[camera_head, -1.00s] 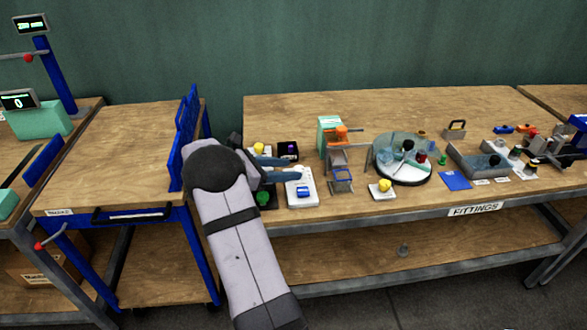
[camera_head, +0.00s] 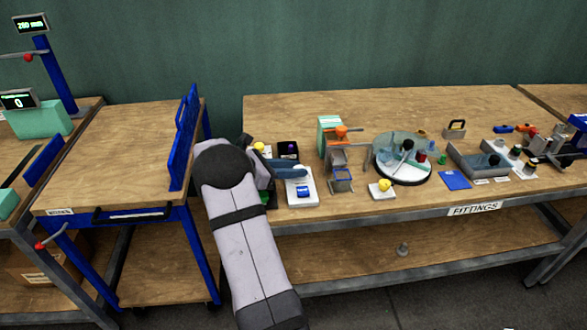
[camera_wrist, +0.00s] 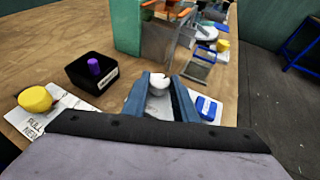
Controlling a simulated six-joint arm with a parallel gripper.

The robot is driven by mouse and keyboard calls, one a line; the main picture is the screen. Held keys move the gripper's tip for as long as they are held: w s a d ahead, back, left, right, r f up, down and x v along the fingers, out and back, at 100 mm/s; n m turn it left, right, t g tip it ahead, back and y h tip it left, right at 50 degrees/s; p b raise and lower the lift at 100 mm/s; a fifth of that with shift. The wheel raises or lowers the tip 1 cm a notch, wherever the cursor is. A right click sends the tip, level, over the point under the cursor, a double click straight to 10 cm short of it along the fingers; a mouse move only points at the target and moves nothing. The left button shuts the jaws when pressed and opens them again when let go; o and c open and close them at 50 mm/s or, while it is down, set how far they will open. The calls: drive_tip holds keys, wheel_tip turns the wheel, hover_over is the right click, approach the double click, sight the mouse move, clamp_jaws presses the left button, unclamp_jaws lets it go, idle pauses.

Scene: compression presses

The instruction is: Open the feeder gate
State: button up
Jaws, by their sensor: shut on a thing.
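The feeder is a green box (camera_head: 328,123) on a grey metal body with an orange part (camera_head: 341,131) on it; it also shows in the wrist view (camera_wrist: 127,27). I cannot clearly make out which part is its gate. My gripper (camera_wrist: 160,86) has its blue fingers closed on a white round knob (camera_wrist: 158,80), just in front of the feeder. In the head view my gripper (camera_head: 300,171) is over a white plate (camera_head: 303,198) carrying a blue block (camera_wrist: 207,107). The fingers hide the knob's lower part.
A black box with a purple knob (camera_wrist: 93,66) and a yellow knob (camera_wrist: 35,99) on a labelled card stand left of my gripper. A blue-framed holder (camera_head: 341,186) stands before the feeder. A round tray (camera_head: 405,181) with several items lies further right.

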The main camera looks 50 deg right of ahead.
drive_tip(key=shift+w+r, duration=0.1)
drive_tip(key=shift+w+d+m+g+y+p, duration=0.1)
drive_tip(key=shift+m+g+y+p, duration=0.25)
drive_tip(key=shift+m+g, duration=0.3)
drive_tip(key=shift+w+d+m+g+y+p, duration=0.1)
drive_tip(key=shift+m+g+y+p, duration=0.25)
drive_tip(key=shift+m+g, duration=0.5)
drive_tip(key=shift+m, duration=0.1)
drive_tip(key=shift+m+g+y, duration=0.6)
drive_tip(key=shift+m+y, duration=0.1)
drive_tip(key=shift+y, duration=0.1)
drive_tip(key=o, duration=1)
drive_tip(key=shift+o, duration=0.2)
wheel_tip(320, 180, up, 10)
